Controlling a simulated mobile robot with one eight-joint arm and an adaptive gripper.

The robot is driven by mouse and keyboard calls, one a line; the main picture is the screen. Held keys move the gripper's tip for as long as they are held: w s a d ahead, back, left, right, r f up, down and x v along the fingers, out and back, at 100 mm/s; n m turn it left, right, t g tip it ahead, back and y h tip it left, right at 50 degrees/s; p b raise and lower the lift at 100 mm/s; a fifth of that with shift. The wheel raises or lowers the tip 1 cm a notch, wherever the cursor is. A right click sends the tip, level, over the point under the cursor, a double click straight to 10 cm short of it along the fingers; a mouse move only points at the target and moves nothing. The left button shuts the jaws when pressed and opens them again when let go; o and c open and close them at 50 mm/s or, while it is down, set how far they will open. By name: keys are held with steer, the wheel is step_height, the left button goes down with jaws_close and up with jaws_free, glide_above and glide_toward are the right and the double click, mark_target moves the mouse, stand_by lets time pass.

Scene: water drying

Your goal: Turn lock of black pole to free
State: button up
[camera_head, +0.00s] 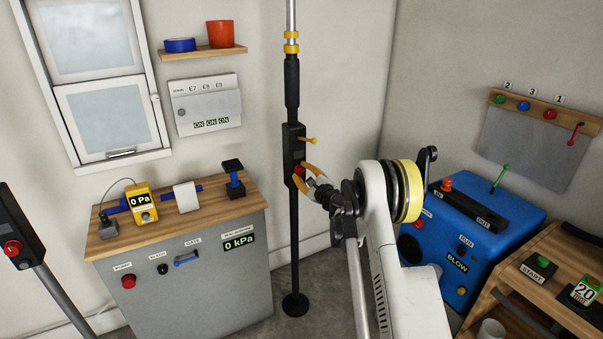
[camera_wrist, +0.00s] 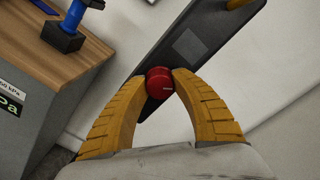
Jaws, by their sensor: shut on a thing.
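The black pole (camera_head: 294,225) stands upright near the room's corner, with a round foot on the floor and yellow rings near its top. A black box (camera_head: 293,146) on the pole carries a yellow lever at its right and a red knob (camera_head: 299,169) low on its face. My gripper (camera_head: 303,172) has its yellow fingers shut on the red knob. In the wrist view the red knob (camera_wrist: 159,82) sits between the two fingertips (camera_wrist: 160,84), with a small pale mark on its face. The box (camera_wrist: 190,45) runs diagonally behind it.
A grey cabinet (camera_head: 190,285) with a wooden top and gauges stands left of the pole. A blue machine (camera_head: 470,240) and a wooden cart (camera_head: 545,275) stand at the right. Another black box with a red knob (camera_head: 13,247) is at the far left.

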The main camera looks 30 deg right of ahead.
steer(key=n, duration=0.5)
steer(key=shift+n, duration=0.3)
steer(key=n, duration=0.4)
steer(key=shift+n, duration=0.4)
steer(key=o, duration=1.2)
steer(key=s, duration=1.2)
steer(key=shift+d, duration=0.2)
